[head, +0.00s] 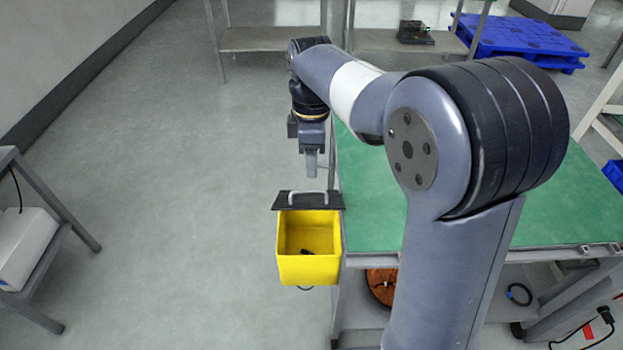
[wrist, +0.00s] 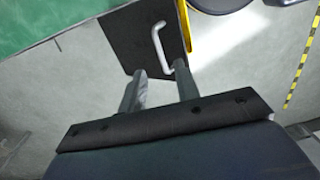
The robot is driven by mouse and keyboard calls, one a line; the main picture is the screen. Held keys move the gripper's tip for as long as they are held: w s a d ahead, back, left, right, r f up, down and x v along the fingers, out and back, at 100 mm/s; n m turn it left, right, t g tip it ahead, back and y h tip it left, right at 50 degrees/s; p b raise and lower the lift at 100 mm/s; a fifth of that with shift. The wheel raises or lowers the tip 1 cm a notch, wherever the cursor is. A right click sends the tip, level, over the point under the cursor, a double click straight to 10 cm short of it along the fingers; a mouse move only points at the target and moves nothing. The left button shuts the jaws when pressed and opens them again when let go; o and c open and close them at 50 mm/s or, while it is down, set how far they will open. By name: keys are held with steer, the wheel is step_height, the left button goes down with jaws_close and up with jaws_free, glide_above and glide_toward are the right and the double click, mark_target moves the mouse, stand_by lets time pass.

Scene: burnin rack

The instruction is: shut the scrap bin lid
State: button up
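The yellow scrap bin (head: 308,268) hangs at the left side of the green-topped bench, with its mouth uncovered and a small dark item inside. Its dark lid (head: 283,201) is open, raised at the bin's far edge, and carries a pale handle (head: 308,193). My gripper (head: 312,174) points down just above and behind the lid. In the wrist view, the two fingers (wrist: 159,70) are apart. The lid (wrist: 135,38) and handle (wrist: 158,38) lie ahead of them, with the handle's near end appearing between the fingertips. I cannot tell whether they touch.
The green bench top (head: 370,200) is right of the bin, partly hidden by my arm. A grey shelf (head: 270,38) and blue pallet (head: 520,40) stand at the back. A grey rack (head: 50,240) is at the left. Open floor (head: 170,200) lies left of the bin.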

mark_target(309, 192)
steer(key=f, duration=0.7)
steer(key=shift+s, duration=0.25)
steer(key=shift+r, duration=0.1)
jaws_close()
